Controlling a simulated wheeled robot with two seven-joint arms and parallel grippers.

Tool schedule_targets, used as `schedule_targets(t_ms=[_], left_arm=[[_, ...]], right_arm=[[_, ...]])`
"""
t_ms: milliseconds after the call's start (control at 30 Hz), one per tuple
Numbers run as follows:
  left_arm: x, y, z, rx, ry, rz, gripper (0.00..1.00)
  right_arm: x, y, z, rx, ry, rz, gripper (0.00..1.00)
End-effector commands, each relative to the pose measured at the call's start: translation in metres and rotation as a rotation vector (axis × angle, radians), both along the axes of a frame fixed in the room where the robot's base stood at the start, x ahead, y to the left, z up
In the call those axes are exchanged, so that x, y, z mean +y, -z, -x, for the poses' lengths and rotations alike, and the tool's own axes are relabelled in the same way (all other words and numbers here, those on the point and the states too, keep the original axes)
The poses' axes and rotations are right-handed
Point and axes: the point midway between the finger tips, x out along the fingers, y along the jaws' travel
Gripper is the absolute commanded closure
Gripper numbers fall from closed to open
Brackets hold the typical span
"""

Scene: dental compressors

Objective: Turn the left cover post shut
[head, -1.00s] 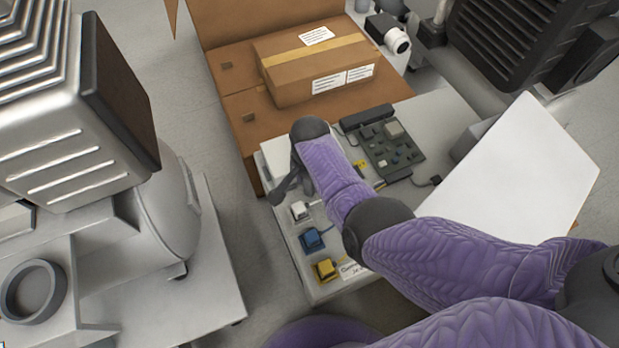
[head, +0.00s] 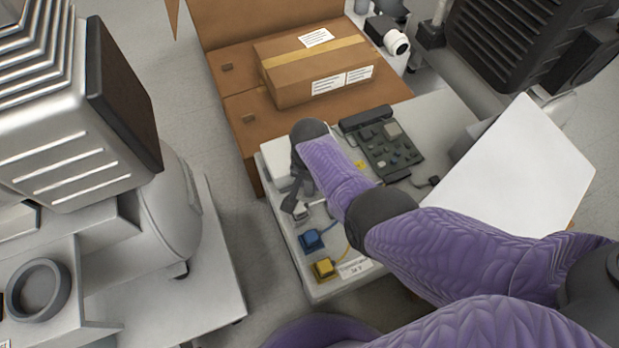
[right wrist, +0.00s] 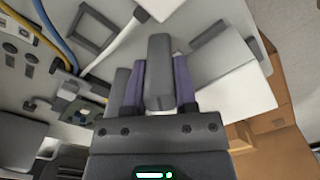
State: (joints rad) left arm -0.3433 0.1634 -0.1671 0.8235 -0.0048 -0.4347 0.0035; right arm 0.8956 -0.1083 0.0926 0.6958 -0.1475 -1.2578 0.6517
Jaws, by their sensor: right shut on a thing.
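My right gripper (head: 297,208) reaches down at the left end of the light-grey panel (head: 340,290), just by a white plug (head: 302,213) that it partly hides. In the right wrist view, a grey post-like piece (right wrist: 160,72) stands between its two purple fingers (right wrist: 160,95), and the gripper is shut on it. I cannot tell for sure that this piece is the left cover post. A white box-like cover (head: 275,160) lies behind the gripper, partly hidden by it. My left gripper is out of view.
A blue plug (head: 311,240) and a yellow plug (head: 325,269) sit near the panel's front left. A dark circuit board (head: 390,148) and tilted white sheet (head: 520,170) lie right. A cardboard box (head: 315,70) is behind; a metal compressor (head: 60,110) stands left.

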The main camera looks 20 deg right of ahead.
Motion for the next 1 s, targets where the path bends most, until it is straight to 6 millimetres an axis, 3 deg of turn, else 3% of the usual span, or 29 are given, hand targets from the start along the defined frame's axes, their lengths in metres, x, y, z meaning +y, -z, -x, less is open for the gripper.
schedule_targets(t_ms=[500, 1000], left_arm=[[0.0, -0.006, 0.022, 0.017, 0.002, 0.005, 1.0], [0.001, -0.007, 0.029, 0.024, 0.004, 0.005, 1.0]], right_arm=[[-0.001, -0.001, -0.001, -0.003, -0.451, 0.002, 1.0], [-0.001, -0.001, -0.001, -0.004, -0.664, 0.003, 1.0]])
